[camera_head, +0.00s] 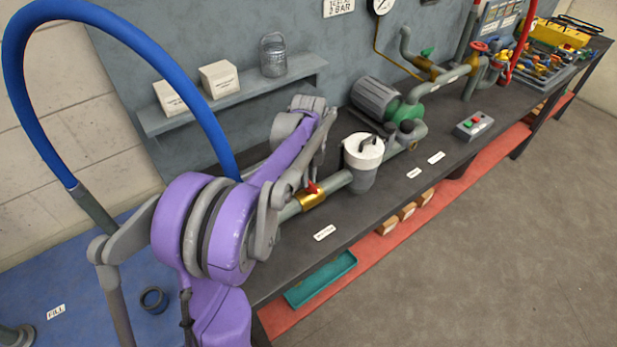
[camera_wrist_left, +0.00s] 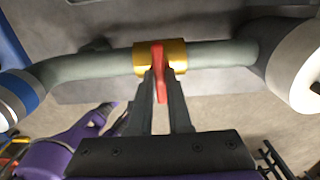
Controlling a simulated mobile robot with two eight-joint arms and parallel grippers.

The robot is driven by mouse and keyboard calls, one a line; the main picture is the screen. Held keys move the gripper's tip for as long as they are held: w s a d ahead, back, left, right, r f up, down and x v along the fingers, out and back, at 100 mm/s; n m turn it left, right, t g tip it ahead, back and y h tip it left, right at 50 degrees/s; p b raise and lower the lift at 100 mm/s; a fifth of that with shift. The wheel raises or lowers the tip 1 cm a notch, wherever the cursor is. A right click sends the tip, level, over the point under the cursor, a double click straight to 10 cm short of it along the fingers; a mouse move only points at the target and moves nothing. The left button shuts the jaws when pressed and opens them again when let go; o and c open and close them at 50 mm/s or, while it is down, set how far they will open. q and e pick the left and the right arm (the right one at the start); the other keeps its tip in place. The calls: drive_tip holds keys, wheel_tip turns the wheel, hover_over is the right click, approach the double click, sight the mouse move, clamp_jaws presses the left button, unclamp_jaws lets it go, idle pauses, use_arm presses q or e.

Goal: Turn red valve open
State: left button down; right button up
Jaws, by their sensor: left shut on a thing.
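The red valve handle (camera_head: 313,187) sits on a brass valve body (camera_head: 313,200) in a grey pipe along the bench. In the left wrist view the red handle (camera_wrist_left: 158,72) points across the pipe, over the brass body (camera_wrist_left: 177,57). My left gripper (camera_wrist_left: 160,78) is shut on the handle, with one dark finger on each side of it. In the head view my purple left arm reaches over the pipe from the left and hides much of the gripper. My right gripper is not in view.
A white-topped grey pot (camera_head: 362,160) stands right of the valve on the same pipe. A green-ended motor (camera_head: 385,103) lies farther along the bench. A blue hose (camera_head: 150,50) arches at left. A shelf (camera_head: 236,99) holds two boxes and a metal can.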

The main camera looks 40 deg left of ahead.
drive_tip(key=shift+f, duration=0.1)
use_arm(q)
drive_tip(key=n+b, duration=0.1)
drive_tip(key=n, duration=0.7)
drive_tip(key=shift+n, duration=0.3)
drive_tip(key=n+b, duration=0.1)
drive_tip(key=n, duration=0.8)
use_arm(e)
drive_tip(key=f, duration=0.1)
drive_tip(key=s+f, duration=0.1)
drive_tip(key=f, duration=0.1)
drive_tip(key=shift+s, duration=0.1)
use_arm(q)
drive_tip(key=shift+n, duration=0.3)
drive_tip(key=c, duration=0.8)
unclamp_jaws()
drive_tip(key=shift+c, duration=0.2)
